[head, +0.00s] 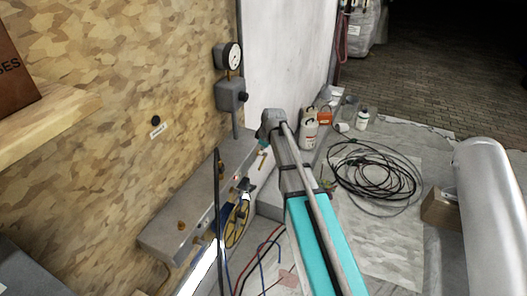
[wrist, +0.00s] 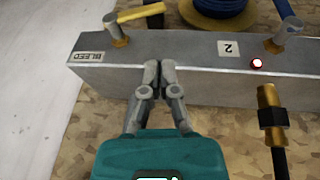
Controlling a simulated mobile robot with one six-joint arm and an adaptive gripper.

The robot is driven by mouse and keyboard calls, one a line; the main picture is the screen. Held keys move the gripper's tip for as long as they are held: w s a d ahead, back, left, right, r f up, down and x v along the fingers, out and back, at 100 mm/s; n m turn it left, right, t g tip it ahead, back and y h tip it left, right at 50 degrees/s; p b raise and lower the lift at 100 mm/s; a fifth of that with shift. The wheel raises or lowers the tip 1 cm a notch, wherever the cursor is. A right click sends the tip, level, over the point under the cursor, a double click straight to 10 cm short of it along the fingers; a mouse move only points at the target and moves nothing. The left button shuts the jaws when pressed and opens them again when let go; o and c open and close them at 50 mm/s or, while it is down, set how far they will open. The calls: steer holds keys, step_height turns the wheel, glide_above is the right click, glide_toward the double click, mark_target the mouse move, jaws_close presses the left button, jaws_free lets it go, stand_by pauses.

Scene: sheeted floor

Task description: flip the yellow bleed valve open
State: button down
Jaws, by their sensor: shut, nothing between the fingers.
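The yellow bleed valve handle (wrist: 141,13) is in the upper left of the wrist view. It sits on a grey stem with a brass base on the metal manifold block (wrist: 200,58), near the "BLEED" label (wrist: 89,57). The handle points to the right, along the length of the block. My gripper (wrist: 159,66) is shut and empty, its fingertips over the block's near edge, to the right of the label. The fingertips are apart from the yellow handle. In the head view my arm hides most of my gripper.
A second lever valve (wrist: 286,32), a "2" label (wrist: 228,48) and a lit red lamp (wrist: 256,63) are to the right. A brass fitting with a black hose (wrist: 273,118) stands at the near side. A gauge (head: 232,57) hangs on the wall; coiled cable (head: 375,170) lies on the floor.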

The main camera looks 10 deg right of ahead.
steer(key=b, duration=0.6)
glide_above(260, 167)
steer(key=s, duration=0.1)
steer(key=shift+a+f, duration=0.15)
steer(key=shift+f, duration=1.45)
steer(key=shift+a+f, duration=0.1)
steer(key=shift+f, duration=1.45)
steer(key=shift+w+d+f+b, duration=0.15)
steer(key=shift+f+b, duration=0.3)
steer(key=shift+f, duration=0.05)
steer(key=shift+w+d+f+b, duration=0.15)
steer(key=shift+w+f+b, duration=0.05)
steer(key=shift+f+b, duration=0.35)
steer(key=shift+w+d+f+b, duration=0.15)
steer(key=shift+f+b, duration=0.25)
steer(key=shift+f, duration=0.1)
steer(key=shift+a+f, duration=0.15)
steer(key=shift+a, duration=0.15)
